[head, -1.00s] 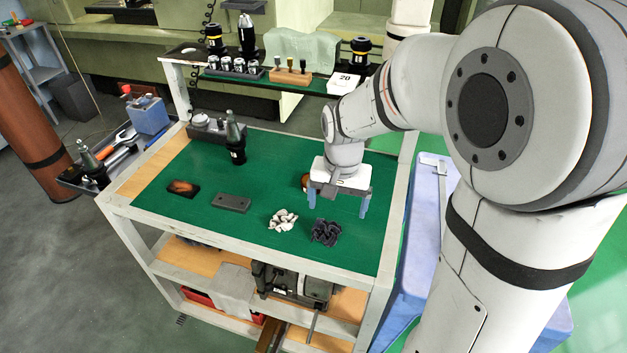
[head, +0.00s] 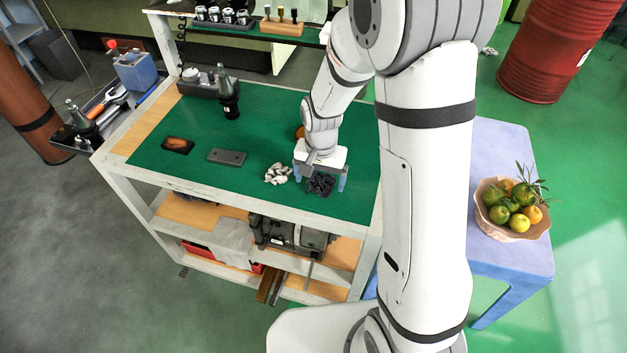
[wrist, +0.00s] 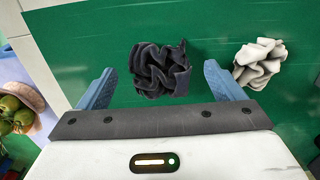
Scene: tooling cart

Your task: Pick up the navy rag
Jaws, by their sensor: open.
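The navy rag (head: 320,185) is a dark crumpled bundle on the green top of the cart, near its front edge. In the wrist view the navy rag (wrist: 161,69) lies between and just beyond my two blue fingers. My gripper (head: 320,180) is open and low over the cart top, right at the rag, with a finger on each side. My gripper also shows in the wrist view (wrist: 162,85), with gaps between the rag and both fingers. A white crumpled rag (head: 277,174) lies just left of the navy one, outside my fingers.
A dark grey block (head: 227,156) and a brown-and-black item (head: 178,145) lie farther left on the green top (head: 160,166). A tool holder (head: 229,100) stands at the back. A fruit bowl (head: 512,226) sits on a blue table (head: 492,150) to the right.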

